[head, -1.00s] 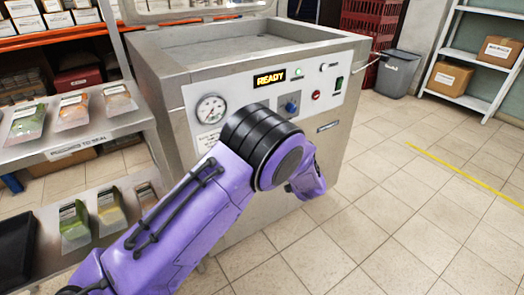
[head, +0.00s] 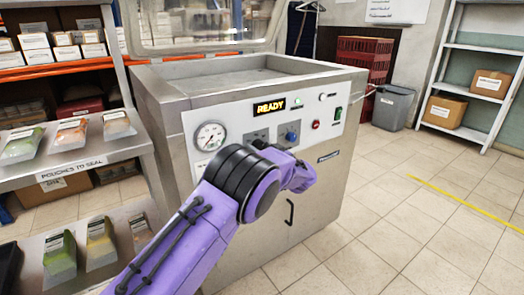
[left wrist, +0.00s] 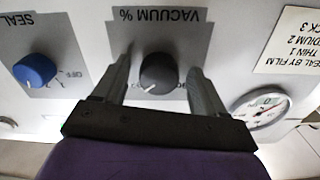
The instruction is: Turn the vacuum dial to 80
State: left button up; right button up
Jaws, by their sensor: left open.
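The vacuum dial (left wrist: 158,73) is a dark grey round knob on a grey plate marked VACUUM %, upside down in the left wrist view. A white pointer mark shows on its lower-left side there. My left gripper (left wrist: 157,80) is open, with one finger on each side of the dial. Gaps show between the fingers and the knob; contact cannot be told. In the head view my purple arm mostly hides the dial and the fingers. The vacuum plate (head: 256,135) shows there, on the front panel of the steel machine (head: 330,180). My right gripper is not in view.
A blue knob (head: 292,136) marked SEAL (left wrist: 35,70) sits beside the vacuum plate. A pressure gauge (head: 210,136) is on its other side. A lit READY display (head: 270,107) is above. A pouch shelf (head: 75,165) stands at left; floor at right is clear.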

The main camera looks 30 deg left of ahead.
pick_arm(q)
jog(key=shift+c, duration=0.3)
jog(key=c, duration=1)
jog(key=shift+d, duration=0.2)
jog(key=shift+a, duration=0.15)
